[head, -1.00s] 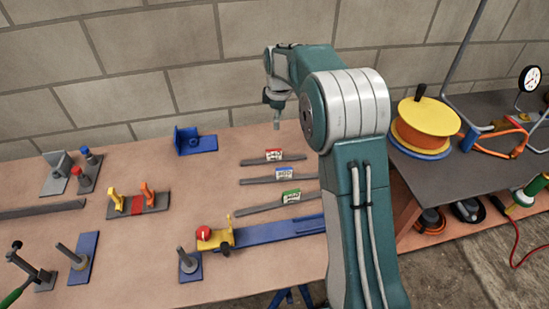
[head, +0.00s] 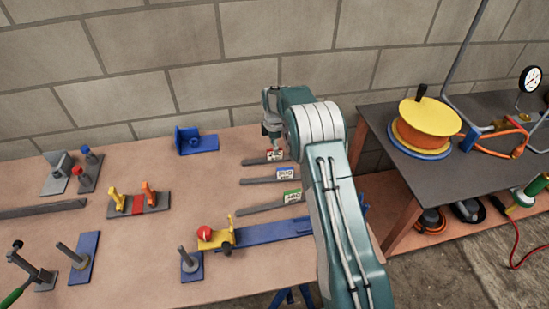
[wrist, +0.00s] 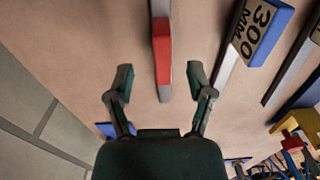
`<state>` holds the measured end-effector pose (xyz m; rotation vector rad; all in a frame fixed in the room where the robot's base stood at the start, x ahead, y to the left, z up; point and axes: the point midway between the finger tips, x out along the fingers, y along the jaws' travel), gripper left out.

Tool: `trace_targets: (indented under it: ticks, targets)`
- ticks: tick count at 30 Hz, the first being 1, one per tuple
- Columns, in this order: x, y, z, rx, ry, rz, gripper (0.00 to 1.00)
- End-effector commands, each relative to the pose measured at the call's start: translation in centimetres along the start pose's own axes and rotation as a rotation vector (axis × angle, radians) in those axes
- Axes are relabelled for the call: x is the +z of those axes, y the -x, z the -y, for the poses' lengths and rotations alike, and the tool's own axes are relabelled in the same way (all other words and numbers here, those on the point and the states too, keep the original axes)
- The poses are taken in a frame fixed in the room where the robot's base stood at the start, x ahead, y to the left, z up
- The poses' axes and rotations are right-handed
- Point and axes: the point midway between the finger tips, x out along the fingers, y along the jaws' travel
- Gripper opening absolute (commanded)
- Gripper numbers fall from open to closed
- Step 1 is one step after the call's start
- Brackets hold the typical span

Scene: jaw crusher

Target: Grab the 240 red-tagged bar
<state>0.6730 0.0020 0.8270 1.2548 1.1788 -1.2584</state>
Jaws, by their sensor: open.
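The red-tagged bar is a thin grey bar (head: 252,161) lying on the bench, the farthest of three in the head view. Its red tag is partly covered by my gripper (head: 271,143) there, and its number is not readable. In the wrist view the red tag (wrist: 163,55) is in the upper middle, and the bar's end runs down between my fingertips in the picture. My gripper (wrist: 160,80) is open, with one finger on each side of the bar, seemingly above it. The exact height gap cannot be told.
A blue-tagged bar, its tag (wrist: 262,28) reading 300 MM, lies beside it. A green-tagged bar (head: 270,204) and a blue rail (head: 270,232) lie nearer. A blue bracket (head: 195,142) stands at the back left. The block wall (head: 180,60) rises close behind the bench.

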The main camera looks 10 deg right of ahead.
Motion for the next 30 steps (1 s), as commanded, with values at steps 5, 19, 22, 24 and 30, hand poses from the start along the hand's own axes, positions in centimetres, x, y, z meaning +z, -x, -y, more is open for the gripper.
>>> trace_targets:
  ticks: [5, 19, 22, 24, 30]
  targets:
    - [0.0, -1.6, 0.1, -0.001, -0.001, 0.0, 0.69]
    - [0.1, -5.3, 0.2, 0.002, -0.001, 0.0, 0.69]
    - [0.1, -5.3, 0.2, 0.001, -0.001, 0.0, 0.28]
    - [0.1, -5.3, 0.2, 0.001, -0.001, 0.0, 0.0]
    - [0.0, -5.3, 0.1, 0.002, -0.001, 0.0, 0.0]
